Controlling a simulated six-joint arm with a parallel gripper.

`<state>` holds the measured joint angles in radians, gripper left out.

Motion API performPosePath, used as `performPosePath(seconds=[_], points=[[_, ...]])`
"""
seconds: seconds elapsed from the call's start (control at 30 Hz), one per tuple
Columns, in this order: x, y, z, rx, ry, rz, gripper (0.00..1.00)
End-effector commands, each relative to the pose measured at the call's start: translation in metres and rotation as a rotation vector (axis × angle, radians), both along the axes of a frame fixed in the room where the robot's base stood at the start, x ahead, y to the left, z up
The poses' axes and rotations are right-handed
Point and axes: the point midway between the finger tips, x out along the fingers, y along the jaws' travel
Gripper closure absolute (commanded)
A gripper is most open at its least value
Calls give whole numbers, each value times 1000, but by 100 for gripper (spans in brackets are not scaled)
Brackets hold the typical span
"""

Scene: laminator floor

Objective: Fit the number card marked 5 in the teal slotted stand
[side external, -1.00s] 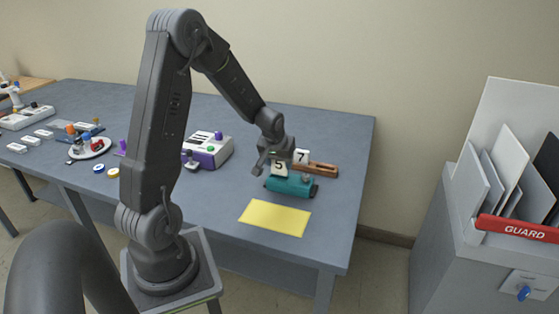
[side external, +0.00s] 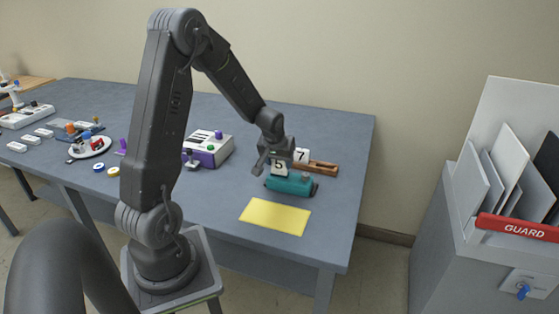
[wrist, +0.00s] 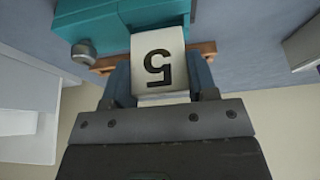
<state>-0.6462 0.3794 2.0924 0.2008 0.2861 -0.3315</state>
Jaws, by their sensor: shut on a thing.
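The number card marked 5 (side external: 280,169) is white with a black digit. My gripper (side external: 274,158) is shut on it, with a finger on each side in the wrist view (wrist: 160,88). There the card (wrist: 158,58) appears upside down. The teal slotted stand (side external: 291,185) lies on the table under the gripper, and the card's lower edge meets its top. In the wrist view the stand (wrist: 107,30) is at the top, with the card overlapping it. I cannot tell how deep the card sits in the slot.
A wooden holder (side external: 322,169) with a white card marked 7 (side external: 301,156) stands just behind the stand. A yellow sheet (side external: 275,217) lies in front. A purple and white machine (side external: 208,150) is to the left. The table's right edge is close.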

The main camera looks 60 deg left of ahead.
Motion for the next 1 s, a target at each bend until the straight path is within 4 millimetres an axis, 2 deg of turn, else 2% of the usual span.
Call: performPosePath(seconds=[1.0], points=[[0,0,-8,-1,0,1,70]])
